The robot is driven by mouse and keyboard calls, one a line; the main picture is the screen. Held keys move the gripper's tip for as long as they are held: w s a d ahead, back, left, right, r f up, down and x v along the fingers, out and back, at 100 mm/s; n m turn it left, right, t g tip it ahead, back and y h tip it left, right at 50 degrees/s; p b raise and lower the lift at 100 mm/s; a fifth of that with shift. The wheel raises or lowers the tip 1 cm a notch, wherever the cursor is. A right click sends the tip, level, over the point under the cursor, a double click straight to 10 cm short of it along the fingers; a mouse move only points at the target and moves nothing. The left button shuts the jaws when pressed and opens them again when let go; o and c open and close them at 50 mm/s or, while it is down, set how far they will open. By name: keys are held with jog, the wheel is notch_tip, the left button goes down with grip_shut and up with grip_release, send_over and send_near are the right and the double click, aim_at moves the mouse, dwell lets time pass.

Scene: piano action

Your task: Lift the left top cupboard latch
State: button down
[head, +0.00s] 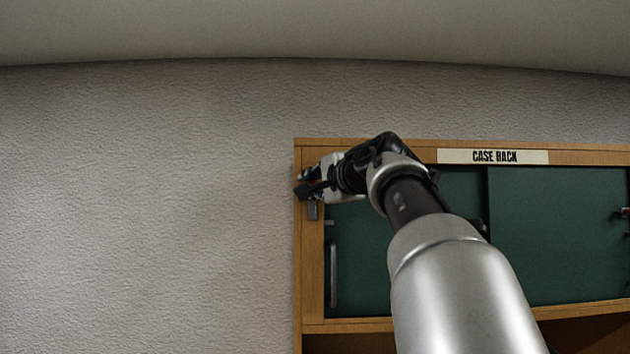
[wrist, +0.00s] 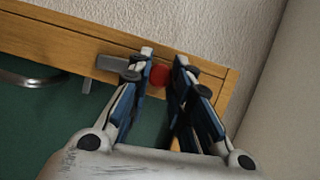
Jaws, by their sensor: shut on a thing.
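The left top cupboard latch is a grey bar (wrist: 112,62) with a red knob (wrist: 159,75), mounted on the cupboard's wooden left upright. My gripper (wrist: 164,62) has its two fingers on either side of the red knob and is shut on it. In the head view my gripper (head: 311,187) is at the upper left corner of the cupboard (head: 310,288). The grey latch bar (head: 313,211) hangs down just below the fingers there. The red knob is hidden in the head view.
A green sliding door (head: 365,285) with a vertical metal handle (head: 333,275) is right of the latch. A second green door (head: 560,235) and a "CASE RACK" sign (head: 493,156) are further right. Bare wall (head: 150,200) lies to the left. My arm covers part of the cupboard.

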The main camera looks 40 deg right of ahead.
dwell(0.4)
jog(key=c, duration=1.4)
grip_release()
jog(key=shift+w+a, duration=0.15)
jog(key=shift+a, duration=0.1)
jog(key=shift+c, duration=0.2)
jog(key=shift+d, duration=0.15)
jog(key=v, duration=1.2)
